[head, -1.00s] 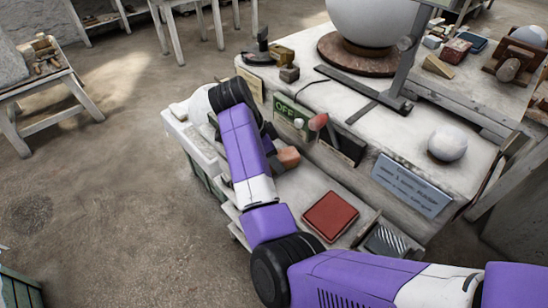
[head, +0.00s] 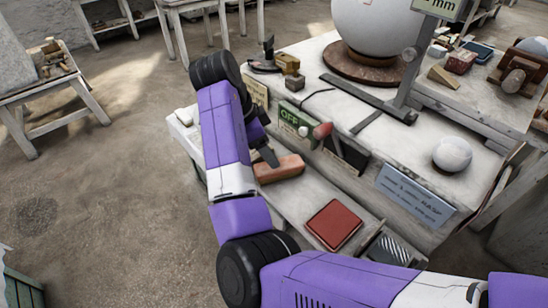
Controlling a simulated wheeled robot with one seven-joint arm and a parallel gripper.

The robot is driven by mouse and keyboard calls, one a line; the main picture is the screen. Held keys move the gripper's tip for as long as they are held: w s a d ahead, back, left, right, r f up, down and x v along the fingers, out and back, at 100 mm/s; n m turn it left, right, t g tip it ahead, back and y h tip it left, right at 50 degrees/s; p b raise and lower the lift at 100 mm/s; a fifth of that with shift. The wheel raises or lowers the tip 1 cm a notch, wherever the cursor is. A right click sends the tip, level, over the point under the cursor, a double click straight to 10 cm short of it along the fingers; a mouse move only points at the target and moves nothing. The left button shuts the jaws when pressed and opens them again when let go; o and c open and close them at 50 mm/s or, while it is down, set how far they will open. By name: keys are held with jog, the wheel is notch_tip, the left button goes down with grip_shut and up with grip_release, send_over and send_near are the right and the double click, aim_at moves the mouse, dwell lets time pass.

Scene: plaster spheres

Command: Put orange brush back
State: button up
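The orange brush, seen as an orange-brown block (head: 279,169), lies lengthwise at the lower shelf (head: 290,198) along the front of the white bench. Its bristles do not show, and its left end is close to my arm. My gripper (head: 268,157) is at the brush, with a dark finger tip reaching to its upper edge. My forearm and wrist hide most of the gripper, so I cannot tell whether it is open or closed on the brush.
A red square pad (head: 333,224) and a dark striped item (head: 388,249) sit further right along the shelf. A red knob (head: 322,131) and a green OFF sign (head: 294,121) are on the bench front. A white sphere (head: 452,154) rests on top.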

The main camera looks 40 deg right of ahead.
jog(key=v, duration=0.3)
jog(key=shift+r, duration=0.2)
dwell(0.4)
